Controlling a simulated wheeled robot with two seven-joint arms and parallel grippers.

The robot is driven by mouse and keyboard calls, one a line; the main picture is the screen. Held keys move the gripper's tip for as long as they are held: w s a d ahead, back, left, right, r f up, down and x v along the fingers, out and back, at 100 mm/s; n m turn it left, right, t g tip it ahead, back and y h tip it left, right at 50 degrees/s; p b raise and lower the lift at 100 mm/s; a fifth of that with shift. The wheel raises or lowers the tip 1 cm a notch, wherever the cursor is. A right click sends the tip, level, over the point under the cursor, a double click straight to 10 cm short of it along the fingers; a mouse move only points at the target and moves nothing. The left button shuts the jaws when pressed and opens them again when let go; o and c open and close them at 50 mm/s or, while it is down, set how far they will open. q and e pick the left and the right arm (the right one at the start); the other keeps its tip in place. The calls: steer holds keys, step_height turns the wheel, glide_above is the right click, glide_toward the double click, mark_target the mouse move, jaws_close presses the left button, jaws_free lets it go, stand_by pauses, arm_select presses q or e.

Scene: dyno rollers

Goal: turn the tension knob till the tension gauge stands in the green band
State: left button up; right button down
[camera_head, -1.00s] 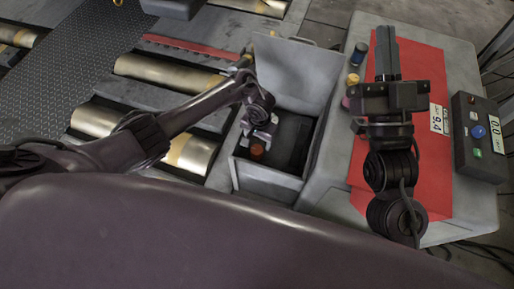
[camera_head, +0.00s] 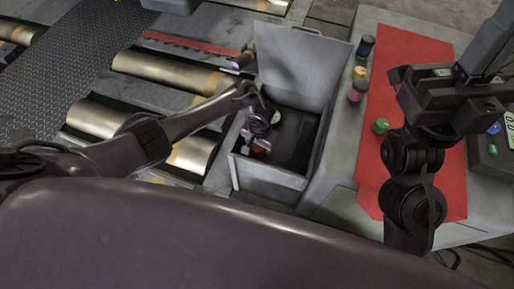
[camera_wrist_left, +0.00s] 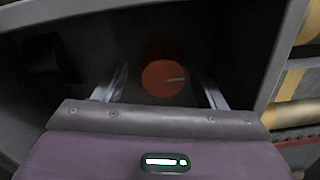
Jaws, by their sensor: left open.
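The orange tension knob (camera_wrist_left: 164,78) shows in the left wrist view, with a pale pointer line towards its right side. My left gripper (camera_wrist_left: 166,84) is open, one finger on each side of the knob, with gaps between. In the head view my left gripper (camera_head: 259,143) reaches into the open grey box (camera_head: 268,172) and covers most of the knob. A small pale round face (camera_head: 277,117) shows in the box behind the gripper; it may be the tension gauge, but its needle and band cannot be read. My right gripper (camera_head: 487,52) is over the side table's right part, its fingers unclear.
The box lid (camera_head: 300,62) stands raised behind the box. The grey side table (camera_head: 345,205) carries a red mat (camera_head: 372,170), several small bottles or caps, a green-topped item (camera_head: 381,126) and a dark control box (camera_head: 485,160). Metal rollers (camera_head: 165,75) lie to the left.

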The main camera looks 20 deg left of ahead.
arm_select(q)
steer(key=shift+f, duration=0.25)
steer(key=c, duration=1)
steer(key=shift+d+r, duration=0.1)
steer(key=shift+r, duration=0.05)
